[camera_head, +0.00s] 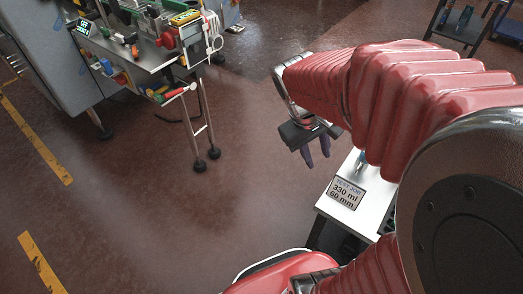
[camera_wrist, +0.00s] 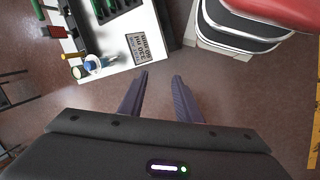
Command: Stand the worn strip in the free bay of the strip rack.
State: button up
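My gripper (camera_head: 317,161) hangs over the open floor in the head view, just left of a white-topped table. In the wrist view the two dark purple fingers of my gripper (camera_wrist: 160,76) are apart with only floor between them. I cannot pick out the worn strip for certain in either view. A dark green slotted piece (camera_wrist: 114,8) lies on the white table at the top left of the wrist view, cut by the edge; I cannot tell whether it is the strip rack.
A grey machine (camera_head: 52,55) with a cluttered shelf stands upper left. The floor between is clear.

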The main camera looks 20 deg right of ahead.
jog(key=s+a+r+t+y, duration=0.1)
jog(key=a+r+t, duration=0.2)
jog(key=a, duration=0.4)
jog(key=s+a+r+t+y, duration=0.2)
jog(key=a+r, duration=0.3)
jog(key=a, duration=0.3)
jog(key=shift+s+a+r+m+t+y, duration=0.2)
jog(key=shift+r+m+t+y, duration=0.1)
jog(key=shift+m+t, duration=0.15)
